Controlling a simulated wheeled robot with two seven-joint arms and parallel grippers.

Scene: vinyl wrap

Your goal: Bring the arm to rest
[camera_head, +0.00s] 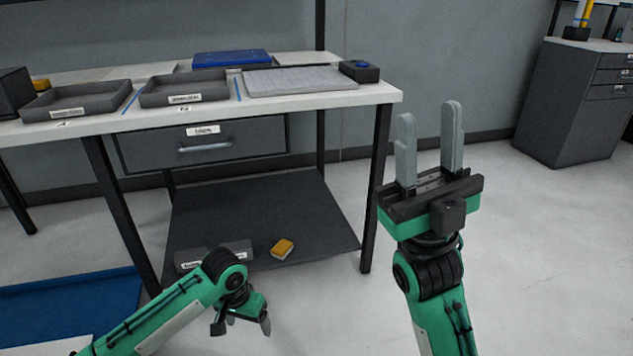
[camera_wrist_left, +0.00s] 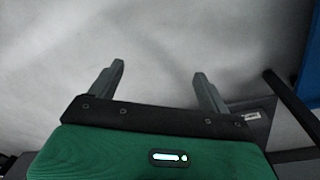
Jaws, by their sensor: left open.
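My left gripper (camera_head: 248,322) hangs low in front of the workbench's lower shelf, at the bottom of the head view. In the left wrist view its two fingers (camera_wrist_left: 159,72) stand apart with nothing between them, over pale floor. My right gripper (camera_head: 429,125) is raised to the right of the workbench, fingers pointing up. Its two fingers are apart and empty. Both green arms are clear of the bench top. The left gripper's fingers are partly hidden by its own wrist in the head view.
The workbench (camera_head: 385,95) holds two grey trays (camera_head: 70,100) (camera_head: 185,88), a light grey pad (camera_head: 300,80) and a blue item (camera_head: 230,59). A yellow block (camera_head: 283,248) lies on the lower shelf (camera_head: 320,225). A grey cabinet (camera_head: 560,100) stands far right. Floor at right is free.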

